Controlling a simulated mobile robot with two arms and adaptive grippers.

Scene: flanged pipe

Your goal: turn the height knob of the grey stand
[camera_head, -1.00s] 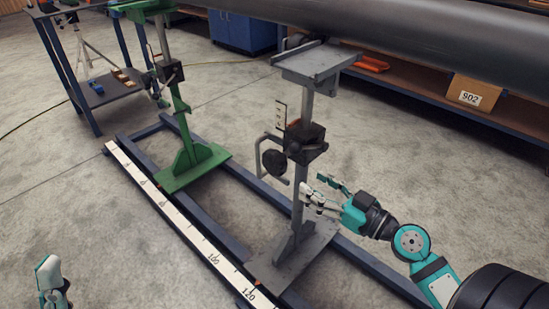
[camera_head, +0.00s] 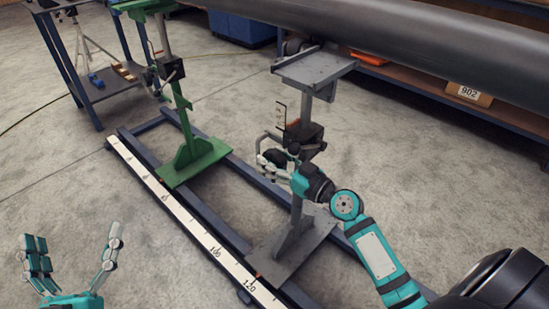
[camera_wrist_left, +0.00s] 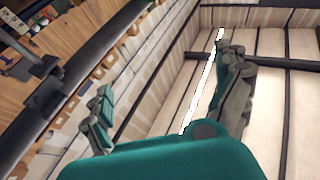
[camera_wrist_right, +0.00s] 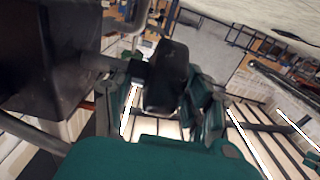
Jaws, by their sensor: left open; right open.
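The grey stand (camera_head: 297,205) stands upright on the blue rail frame, with a flat plate on top and a black block (camera_head: 308,133) partway up its post. My right gripper (camera_head: 270,160) is at the stand's knob, just below the block, and largely covers it in the head view. In the right wrist view the black knob (camera_wrist_right: 168,75) sits between the open fingers; whether they touch it I cannot tell. My left gripper (camera_head: 72,245) is open and empty at the lower left, away from the stand. The left wrist view shows its spread fingers (camera_wrist_left: 168,80).
A bent grey handle (camera_head: 262,140) sticks out beside my right fingers. A large dark pipe (camera_head: 430,45) runs overhead at the back. A green stand (camera_head: 185,110) stands further left on the frame. A white scale (camera_head: 180,207) runs along the near rail.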

